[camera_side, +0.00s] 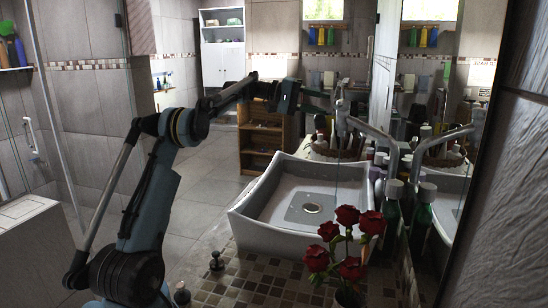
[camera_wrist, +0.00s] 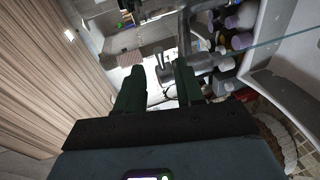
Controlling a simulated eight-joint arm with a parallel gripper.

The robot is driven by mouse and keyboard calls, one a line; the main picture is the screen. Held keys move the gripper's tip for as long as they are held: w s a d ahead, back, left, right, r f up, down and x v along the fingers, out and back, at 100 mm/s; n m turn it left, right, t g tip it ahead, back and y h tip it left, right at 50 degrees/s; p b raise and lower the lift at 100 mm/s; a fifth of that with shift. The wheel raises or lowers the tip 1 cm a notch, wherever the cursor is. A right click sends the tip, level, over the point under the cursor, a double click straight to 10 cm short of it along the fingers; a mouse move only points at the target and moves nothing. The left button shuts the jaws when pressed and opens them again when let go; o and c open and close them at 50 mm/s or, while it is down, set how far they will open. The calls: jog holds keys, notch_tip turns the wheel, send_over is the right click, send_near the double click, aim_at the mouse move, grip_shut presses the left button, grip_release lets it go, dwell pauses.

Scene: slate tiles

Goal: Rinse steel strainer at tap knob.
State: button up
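My gripper (camera_side: 303,98) is raised above the far side of the white basin, close to the tap (camera_side: 352,120). In the wrist view its two dark green fingers (camera_wrist: 159,88) stand apart, with a bright gap and nothing clearly held between them. The tap's metal body (camera_wrist: 203,62) shows just beyond the right finger; contact cannot be told. The upper end of the tap, with its knob (camera_side: 341,104), is near the fingertips in the side view. I cannot make out a steel strainer in either view.
The white basin (camera_side: 250,222) stands on a mosaic-tiled counter (camera_side: 262,290). Red roses (camera_side: 347,216) stand in front of it and dark green bottles (camera_side: 421,217) to its right. A mirror (camera_side: 455,75) rises at right.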

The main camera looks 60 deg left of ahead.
jog(key=v, duration=0.6)
jog(key=shift+s+a, duration=0.1)
jog(key=s+d+f+m+g+y, duration=0.2)
jog(key=d+f+g, duration=0.15)
jog(key=d, duration=0.75)
jog(key=s+d+f+m+g+y, duration=0.15)
jog(key=d+f, duration=0.25)
jog(key=d, duration=0.7)
jog(key=s+d+f+m+y, duration=0.2)
jog(key=s+d+f+y, duration=0.1)
jog(key=s+f, duration=0.3)
jog(key=s+d+f+m+y, duration=0.3)
jog(key=s+d+f, duration=0.2)
jog(key=s+f, duration=0.2)
jog(key=shift+s+m, duration=0.35)
jog(key=shift+s, duration=0.3)
jog(key=o, duration=0.4)
jog(key=shift+s+d+f+y, duration=0.1)
jog(key=shift+s+f+y, duration=0.1)
jog(key=shift+y, duration=0.05)
jog(key=shift+o, duration=1)
